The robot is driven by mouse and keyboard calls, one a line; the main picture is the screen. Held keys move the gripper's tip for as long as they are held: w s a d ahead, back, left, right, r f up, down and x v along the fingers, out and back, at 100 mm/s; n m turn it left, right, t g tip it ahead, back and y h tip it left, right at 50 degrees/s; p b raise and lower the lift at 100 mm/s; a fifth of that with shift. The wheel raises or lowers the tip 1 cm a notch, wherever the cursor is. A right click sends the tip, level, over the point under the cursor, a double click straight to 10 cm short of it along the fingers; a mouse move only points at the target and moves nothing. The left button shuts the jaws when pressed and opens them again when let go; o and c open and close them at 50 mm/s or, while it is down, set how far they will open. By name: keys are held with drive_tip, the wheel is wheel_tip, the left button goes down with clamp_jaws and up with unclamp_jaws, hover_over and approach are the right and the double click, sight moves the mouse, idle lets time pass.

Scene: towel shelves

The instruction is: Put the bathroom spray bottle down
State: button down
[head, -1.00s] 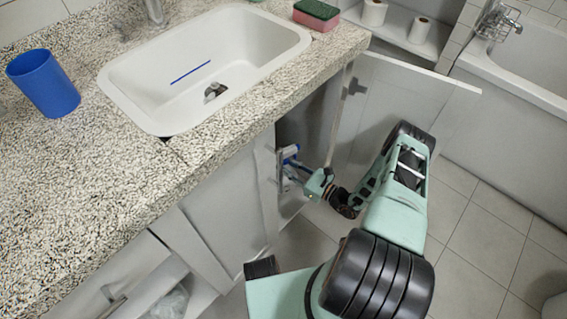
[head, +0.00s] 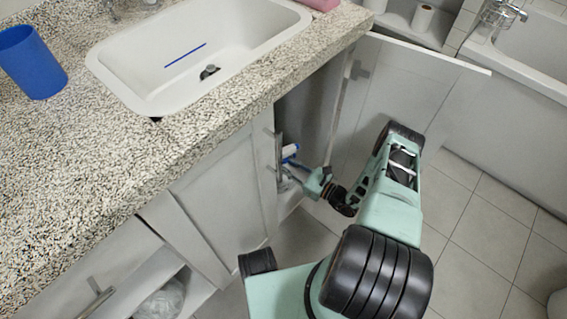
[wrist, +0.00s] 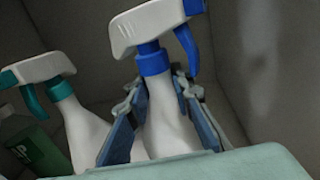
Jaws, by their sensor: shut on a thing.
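A white spray bottle with a blue collar and blue trigger (wrist: 168,125) stands between the fingers of my gripper (wrist: 163,92) in the wrist view. The gripper is shut on its neck and upper body. The bottle's base is hidden, so I cannot tell whether it touches the cabinet floor. In the head view my gripper (head: 296,170) reaches into the open cabinet under the sink, and a bit of the bottle's blue top (head: 290,150) shows there.
A second white spray bottle with a teal trigger (wrist: 85,128) is close on the left, with a green bottle (wrist: 36,145) beyond it. The counter (head: 215,125) overhangs the opening. Cabinet walls are near.

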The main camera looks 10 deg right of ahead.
drive_tip(key=shift+f, duration=0.45)
drive_tip(key=c, duration=1.6)
unclamp_jaws()
drive_tip(key=shift+f, duration=0.15)
drive_tip(key=v, duration=1.2)
